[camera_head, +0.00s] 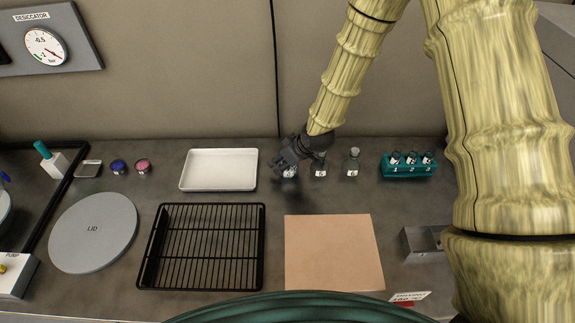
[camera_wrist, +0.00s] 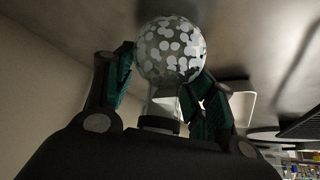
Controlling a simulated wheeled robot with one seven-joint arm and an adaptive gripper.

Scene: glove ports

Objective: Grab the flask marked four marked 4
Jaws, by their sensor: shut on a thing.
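My gripper (camera_head: 291,160) is at the back of the bench, at the left end of a row of small flasks. It is shut on a flask (camera_head: 290,172), mostly hidden behind the fingers in the head view. In the wrist view the flask's round, white-speckled body (camera_wrist: 170,48) shows beyond my fingers (camera_wrist: 165,95), with its clear neck between them. I cannot read its number. Two more clear labelled flasks stand just to the right, a middle flask (camera_head: 320,168) and a right flask (camera_head: 352,164); their labels are too small to read surely.
A teal rack (camera_head: 408,169) marked 1, 2, 3 stands right of the flasks. A white tray (camera_head: 219,155) lies to the left. A black wire rack (camera_head: 203,246), a round grey lid (camera_head: 94,232) and a tan mat (camera_head: 332,252) lie in front. The mat is bare.

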